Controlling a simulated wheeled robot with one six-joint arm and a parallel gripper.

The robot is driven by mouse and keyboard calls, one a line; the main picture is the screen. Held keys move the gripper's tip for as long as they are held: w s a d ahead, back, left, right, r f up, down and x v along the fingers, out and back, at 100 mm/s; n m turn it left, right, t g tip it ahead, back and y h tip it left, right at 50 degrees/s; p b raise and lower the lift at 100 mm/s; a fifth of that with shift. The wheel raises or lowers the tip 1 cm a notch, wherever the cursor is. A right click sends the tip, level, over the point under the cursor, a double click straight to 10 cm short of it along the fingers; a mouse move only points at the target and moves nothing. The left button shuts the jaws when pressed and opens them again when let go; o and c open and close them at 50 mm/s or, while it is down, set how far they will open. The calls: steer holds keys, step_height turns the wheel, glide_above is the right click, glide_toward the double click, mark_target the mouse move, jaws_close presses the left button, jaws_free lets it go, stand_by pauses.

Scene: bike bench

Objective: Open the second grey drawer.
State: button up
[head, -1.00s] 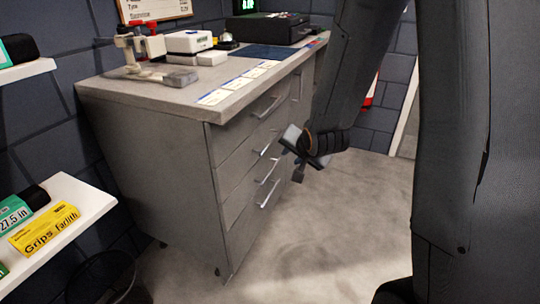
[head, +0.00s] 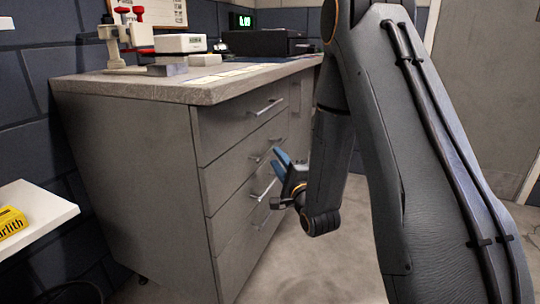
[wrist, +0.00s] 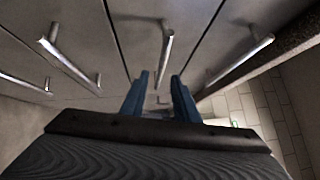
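The grey cabinet (head: 130,160) has a column of grey drawers with silver bar handles. The second drawer (head: 232,173) from the top looks closed; its handle (head: 262,152) is partly hidden behind my fingers. My gripper (head: 279,160) is at the drawer fronts, close to that handle. In the wrist view my two blue fingers (wrist: 160,78) are apart. The second drawer's handle (wrist: 167,45) lines up with the gap between them. I cannot tell whether its bar is between the fingertips or just beyond them.
The top drawer's handle (head: 267,107) is above and the third drawer's handle (head: 264,189) below. The worktop (head: 200,88) overhangs the drawers and holds a scale and a clamp stand. A white shelf (head: 35,220) is at left. Floor (head: 330,270) in front is clear.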

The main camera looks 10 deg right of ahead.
mark_target(270, 148)
steer(key=w, duration=0.2)
steer(key=w+b, duration=0.1)
steer(key=w, duration=0.1)
steer(key=w+a+r, duration=0.1)
steer(key=w, duration=0.1)
steer(key=shift+w, duration=0.2)
jaws_close()
